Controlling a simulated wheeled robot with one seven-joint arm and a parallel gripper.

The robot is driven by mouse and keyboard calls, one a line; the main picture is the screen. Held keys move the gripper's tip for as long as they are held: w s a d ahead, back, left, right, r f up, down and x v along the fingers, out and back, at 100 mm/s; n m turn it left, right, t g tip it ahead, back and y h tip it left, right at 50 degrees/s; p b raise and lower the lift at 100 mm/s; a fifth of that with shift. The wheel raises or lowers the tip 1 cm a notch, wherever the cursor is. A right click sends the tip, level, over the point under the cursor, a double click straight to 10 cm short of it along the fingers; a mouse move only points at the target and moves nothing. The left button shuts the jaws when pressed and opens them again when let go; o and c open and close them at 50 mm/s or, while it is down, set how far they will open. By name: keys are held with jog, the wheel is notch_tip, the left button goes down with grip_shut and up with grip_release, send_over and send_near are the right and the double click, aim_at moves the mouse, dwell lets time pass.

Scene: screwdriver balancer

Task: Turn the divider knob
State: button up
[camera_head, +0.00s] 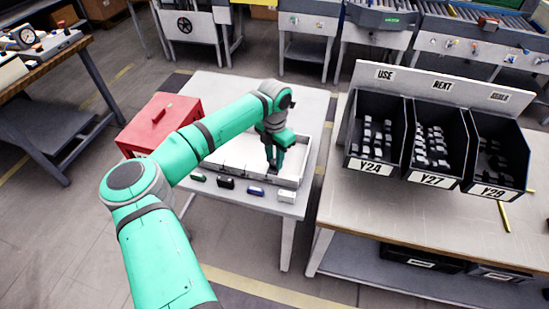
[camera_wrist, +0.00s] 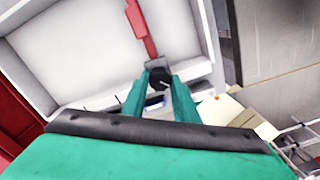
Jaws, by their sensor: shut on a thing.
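The dark round divider knob (camera_wrist: 159,77) sits between my fingertips in the wrist view, at the end of a red bar (camera_wrist: 140,27). The bar lies across a white tray (camera_wrist: 62,98). My gripper (camera_wrist: 160,86) is shut on the knob, with one finger on each side. In the head view, my gripper (camera_head: 273,167) points down at the front right part of the white tray (camera_head: 296,172) on the light table. There the knob is hidden or too small to make out. The knob's turn angle cannot be read.
A red toolbox (camera_head: 160,118) stands left of the tray. Several small blocks, including a black one (camera_head: 226,183) and a white one (camera_head: 286,196), lie along the table's front edge. Dark bins (camera_head: 374,160) stand on the bench to the right.

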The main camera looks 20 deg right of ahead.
aim_at(274, 161)
jog(key=n, duration=1.3)
jog(key=shift+r, duration=0.1)
jog(key=shift+n, duration=0.3)
dwell(0.3)
jog(key=o, duration=1.1)
jog(key=shift+c, duration=0.2)
notch_tip(274, 161, up, 11)
